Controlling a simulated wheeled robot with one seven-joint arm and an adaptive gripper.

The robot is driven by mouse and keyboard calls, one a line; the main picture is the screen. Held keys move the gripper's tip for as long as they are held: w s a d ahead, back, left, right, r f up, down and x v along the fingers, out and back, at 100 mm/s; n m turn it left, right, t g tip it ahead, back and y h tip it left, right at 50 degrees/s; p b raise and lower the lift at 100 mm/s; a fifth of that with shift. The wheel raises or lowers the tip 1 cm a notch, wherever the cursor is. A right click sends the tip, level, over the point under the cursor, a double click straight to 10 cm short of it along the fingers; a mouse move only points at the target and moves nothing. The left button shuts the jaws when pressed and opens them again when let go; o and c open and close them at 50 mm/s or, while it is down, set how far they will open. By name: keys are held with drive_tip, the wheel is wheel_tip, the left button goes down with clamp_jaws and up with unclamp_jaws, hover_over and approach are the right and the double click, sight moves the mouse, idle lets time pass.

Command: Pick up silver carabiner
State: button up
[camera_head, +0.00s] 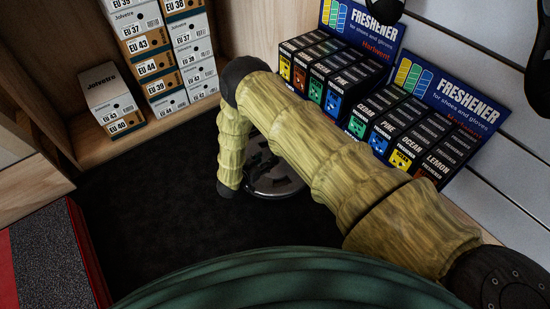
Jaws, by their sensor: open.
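I cannot make out a silver carabiner in the head view. My arm, in a yellow-green ribbed sleeve, comes in from the lower right, bends at a dark elbow and reaches down to a dark joint. My gripper cannot be made out beyond that joint. Behind the arm, a round dark object with a shiny rim (275,185) sits low on the dark floor. Dark shapes show on it, too unclear to name, and my arm hides part of it.
Freshener boxes (330,85) with blue signs (452,98) line a shelf at the right. Stacked shoe boxes (160,60) and a separate pair (112,98) stand at the back left. A red-edged grey block (50,255) is at lower left. The dark floor (150,205) between is clear.

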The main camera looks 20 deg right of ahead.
drive_tip(key=shift+s+b+x, duration=0.25)
drive_tip(key=shift+b+x, duration=1.2)
drive_tip(key=shift+x, duration=1.25)
drive_tip(key=shift+w+d+f, duration=0.25)
drive_tip(key=shift+d, duration=0.15)
clamp_jaws()
